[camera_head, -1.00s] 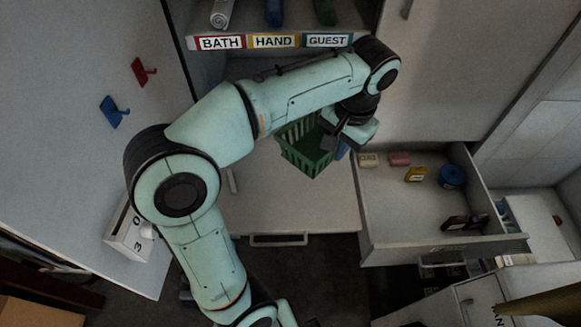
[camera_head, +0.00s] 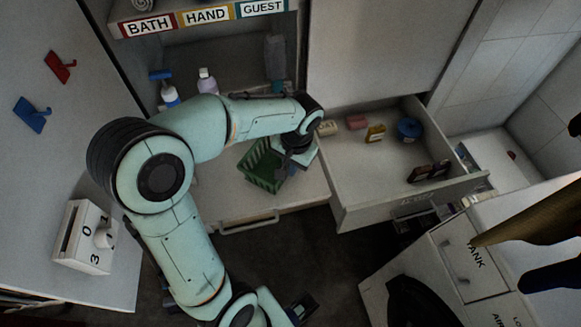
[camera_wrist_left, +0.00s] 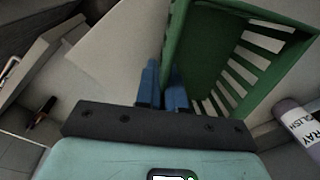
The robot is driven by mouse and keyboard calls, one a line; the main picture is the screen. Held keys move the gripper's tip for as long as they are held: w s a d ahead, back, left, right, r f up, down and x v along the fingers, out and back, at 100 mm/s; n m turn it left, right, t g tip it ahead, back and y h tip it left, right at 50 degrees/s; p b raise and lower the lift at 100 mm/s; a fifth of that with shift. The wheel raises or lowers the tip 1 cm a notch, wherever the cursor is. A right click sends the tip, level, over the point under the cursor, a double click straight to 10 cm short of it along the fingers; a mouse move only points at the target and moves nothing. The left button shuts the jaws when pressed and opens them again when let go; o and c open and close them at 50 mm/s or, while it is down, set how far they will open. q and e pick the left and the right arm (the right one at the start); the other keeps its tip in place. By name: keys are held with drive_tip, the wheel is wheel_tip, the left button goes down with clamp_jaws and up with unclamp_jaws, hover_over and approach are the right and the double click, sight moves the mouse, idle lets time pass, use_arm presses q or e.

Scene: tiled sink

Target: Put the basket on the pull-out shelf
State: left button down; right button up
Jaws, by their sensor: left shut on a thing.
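The green slatted basket (camera_head: 259,168) is over the light grey pull-out shelf (camera_head: 213,192), which is slid out below the towel niche. I cannot tell whether the basket touches the shelf. My left gripper (camera_head: 290,163) is at the basket's right side, shut on its wall. In the left wrist view, the blue fingers (camera_wrist_left: 163,80) pinch the edge of the basket (camera_wrist_left: 178,35), whose open inside and slots show to the right. My left arm hides part of the shelf. My right gripper is not seen.
An open drawer (camera_head: 362,172) with several small items stands right of the shelf. Bottles (camera_head: 207,82) stand in the niche behind my arm. Red and blue hooks (camera_head: 33,114) are on the left panel. A white number block (camera_head: 84,237) is at lower left.

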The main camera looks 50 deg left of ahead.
use_arm(q)
drive_tip(key=shift+f, duration=0.45)
drive_tip(key=shift+f, duration=0.1)
drive_tip(key=c, duration=1.2)
unclamp_jaws()
drive_tip(key=shift+c, duration=0.2)
wheel_tip(320, 180, up, 12)
drive_tip(key=d+p, duration=0.1)
drive_tip(key=shift+w+d+p, duration=0.15)
drive_tip(key=shift+w+p, duration=0.1)
drive_tip(key=shift+p, duration=0.15)
